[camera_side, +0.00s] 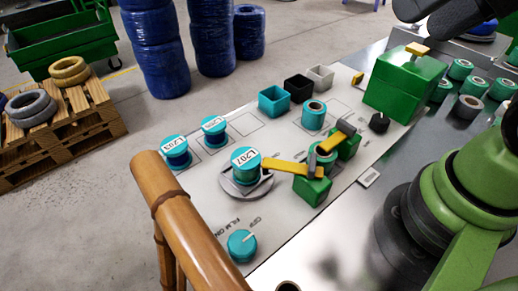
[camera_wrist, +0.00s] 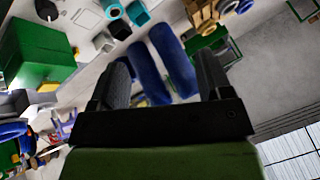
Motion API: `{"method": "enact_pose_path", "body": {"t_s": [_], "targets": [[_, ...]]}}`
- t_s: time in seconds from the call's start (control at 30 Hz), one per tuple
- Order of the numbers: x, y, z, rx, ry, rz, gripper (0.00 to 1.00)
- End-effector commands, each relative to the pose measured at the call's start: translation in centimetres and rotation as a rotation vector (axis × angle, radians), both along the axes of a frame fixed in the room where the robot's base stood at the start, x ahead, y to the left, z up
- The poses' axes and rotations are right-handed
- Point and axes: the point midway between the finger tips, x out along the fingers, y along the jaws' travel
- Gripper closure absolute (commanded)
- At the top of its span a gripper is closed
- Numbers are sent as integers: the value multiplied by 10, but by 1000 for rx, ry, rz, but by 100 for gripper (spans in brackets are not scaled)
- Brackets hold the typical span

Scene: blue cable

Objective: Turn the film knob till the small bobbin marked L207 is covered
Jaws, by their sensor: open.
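The small bobbin marked L207 (camera_side: 246,160) stands upright on a round grey turntable (camera_side: 262,188) in the side view. Its teal top and white label show, and I see no film over it. The teal film knob (camera_side: 241,246) is on the white panel nearer the front, and its white pointer aims up and right toward the OFF mark. My gripper's dark fingers appear at the top right of the side view, far from the knob. In the wrist view my gripper (camera_wrist: 165,62) is open, with nothing between its fingers. The knob and L207 are not recognisable there.
Two labelled bobbins (camera_side: 176,151) (camera_side: 214,130) stand left of L207. A yellow arm (camera_side: 284,169) and green blocks (camera_side: 312,190) are right of it. A bamboo rail (camera_side: 190,225) runs left of the knob. A green box (camera_side: 403,85) and small bins (camera_side: 273,101) stand farther back.

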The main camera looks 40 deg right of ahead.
Motion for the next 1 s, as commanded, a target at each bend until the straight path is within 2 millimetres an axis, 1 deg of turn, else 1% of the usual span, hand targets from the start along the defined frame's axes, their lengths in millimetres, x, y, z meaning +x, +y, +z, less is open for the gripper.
{"method": "enact_pose_path", "body": {"t_s": [0.27,0.37,0.47,0.57,0.63,0.67,0.7,0.77,0.83,0.93,1.0], "targets": [[0,0,0,1,1,1,28],[4,-1,-2,-18,7,11,28],[17,-4,-8,-96,24,55,28],[42,-3,-20,-231,34,157,28],[63,5,-31,-334,23,268,28],[71,11,-36,-374,16,323,28],[82,20,-45,-421,5,403,28],[95,39,-59,-480,-18,534,28],[105,65,-78,-530,-45,704,28],[105,107,-112,-558,-74,967,28],[95,134,-136,-550,-85,1145,28]]}}
